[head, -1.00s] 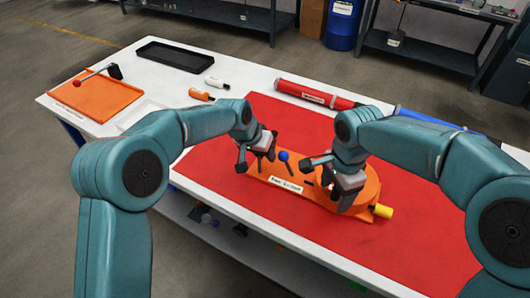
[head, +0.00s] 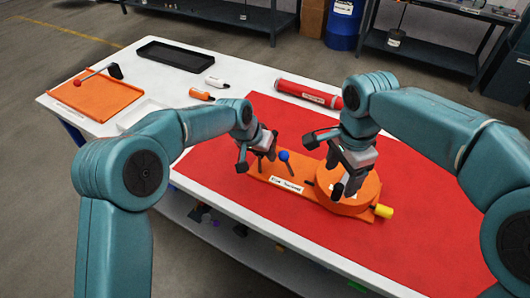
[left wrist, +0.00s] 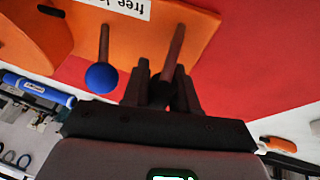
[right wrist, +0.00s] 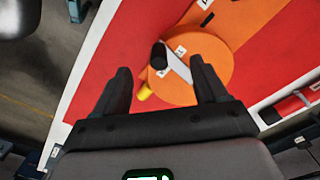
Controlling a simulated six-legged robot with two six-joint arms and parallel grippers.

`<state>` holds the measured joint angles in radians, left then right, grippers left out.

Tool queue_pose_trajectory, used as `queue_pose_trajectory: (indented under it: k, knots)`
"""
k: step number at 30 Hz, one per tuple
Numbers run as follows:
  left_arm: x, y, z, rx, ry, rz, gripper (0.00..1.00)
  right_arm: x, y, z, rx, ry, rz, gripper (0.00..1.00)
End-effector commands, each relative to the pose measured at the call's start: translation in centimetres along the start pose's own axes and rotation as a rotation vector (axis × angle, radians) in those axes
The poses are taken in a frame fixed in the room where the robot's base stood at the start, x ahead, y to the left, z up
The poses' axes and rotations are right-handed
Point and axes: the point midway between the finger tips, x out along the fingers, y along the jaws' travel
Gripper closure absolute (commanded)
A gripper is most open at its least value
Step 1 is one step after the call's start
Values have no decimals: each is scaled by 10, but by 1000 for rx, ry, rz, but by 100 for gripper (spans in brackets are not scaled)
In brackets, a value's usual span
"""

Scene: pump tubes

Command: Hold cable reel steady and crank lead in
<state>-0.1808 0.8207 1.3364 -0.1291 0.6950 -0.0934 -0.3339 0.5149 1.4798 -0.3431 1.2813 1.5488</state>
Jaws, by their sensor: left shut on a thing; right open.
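The orange cable reel (head: 352,203) is a round drum on a long orange base (head: 262,181) with a white label, lying on the red mat. In the right wrist view its disc (right wrist: 213,82) carries a pale crank arm (right wrist: 178,64) with a black handle (right wrist: 158,56). A yellow end (head: 383,211) sticks out at the right. A blue ball on a stick (head: 284,156) stands on the base. My left gripper (head: 257,160) is shut on a dark upright post (left wrist: 174,50) beside it. My right gripper (head: 326,163) is open above the reel; no contact shows.
A red tube (head: 308,93) lies behind the mat. The mat's front right is clear.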

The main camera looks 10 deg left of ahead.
Motion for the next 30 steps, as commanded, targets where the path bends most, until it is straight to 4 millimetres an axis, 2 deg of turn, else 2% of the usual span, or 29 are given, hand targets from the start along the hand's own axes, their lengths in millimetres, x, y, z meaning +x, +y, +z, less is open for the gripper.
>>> queue_pose_trajectory:
  k: [4,5,7,17,20,30]
  knots:
    - [0,0,0,2,0,0,100,0,0,0,0,0,0,28]
    - [0,0,0,2,0,0,66,0,0,0,0,0,0,28]
    - [0,0,0,2,0,0,43,0,0,0,0,0,0,28]
    - [-6,0,0,1,1,0,43,0,0,0,0,0,1,28]
    - [-22,0,-1,1,4,-1,43,0,0,0,-1,0,1,28]
    - [-97,1,-1,2,4,0,43,0,0,0,0,0,1,28]
